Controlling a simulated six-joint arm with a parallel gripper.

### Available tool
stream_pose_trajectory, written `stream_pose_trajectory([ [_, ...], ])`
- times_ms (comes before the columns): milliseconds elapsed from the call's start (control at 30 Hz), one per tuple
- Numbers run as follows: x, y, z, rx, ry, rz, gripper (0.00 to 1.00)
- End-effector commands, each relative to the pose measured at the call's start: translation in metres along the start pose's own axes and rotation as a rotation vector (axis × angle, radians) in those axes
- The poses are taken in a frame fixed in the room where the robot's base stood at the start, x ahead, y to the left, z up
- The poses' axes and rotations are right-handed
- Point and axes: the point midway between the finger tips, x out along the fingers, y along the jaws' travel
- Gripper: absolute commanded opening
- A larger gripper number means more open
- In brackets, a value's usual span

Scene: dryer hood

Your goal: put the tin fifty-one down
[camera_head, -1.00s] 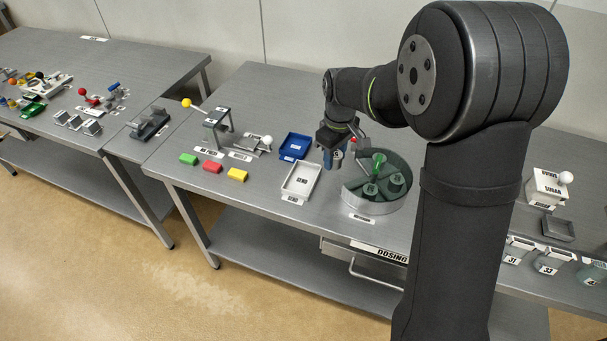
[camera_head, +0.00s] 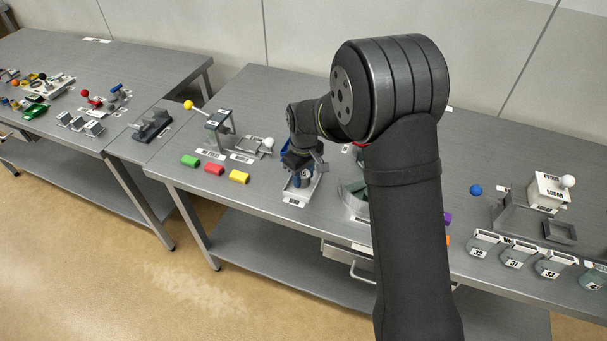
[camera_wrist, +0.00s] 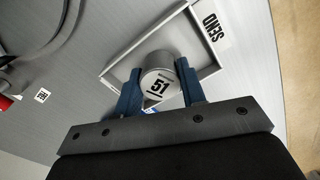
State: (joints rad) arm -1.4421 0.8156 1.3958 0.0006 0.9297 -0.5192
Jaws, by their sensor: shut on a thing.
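The tin fifty-one (camera_wrist: 160,83) is a small grey cylinder with "51" on its white top. My gripper (camera_wrist: 160,88) is shut on it, one blue finger on each side. In the head view my gripper (camera_head: 302,173) is over the white tray (camera_head: 300,192), and the tin is mostly hidden. In the wrist view the white tray's rim (camera_wrist: 143,42) surrounds the tin, with a "SEND" label (camera_wrist: 211,27) beside it. I cannot tell whether the tin touches the tray floor.

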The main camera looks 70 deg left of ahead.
Motion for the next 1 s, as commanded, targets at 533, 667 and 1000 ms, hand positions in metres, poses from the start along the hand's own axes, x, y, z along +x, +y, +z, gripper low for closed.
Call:
stream_pose_trajectory([
  [533,0.002,0.0,0.0,0.0,0.0,0.0,0.59],
  [667,0.0,0.0,0.0,0.0,0.001,0.001,0.59],
  [1000,-0.059,0.001,-0.001,0.0,0.005,0.003,0.59],
])
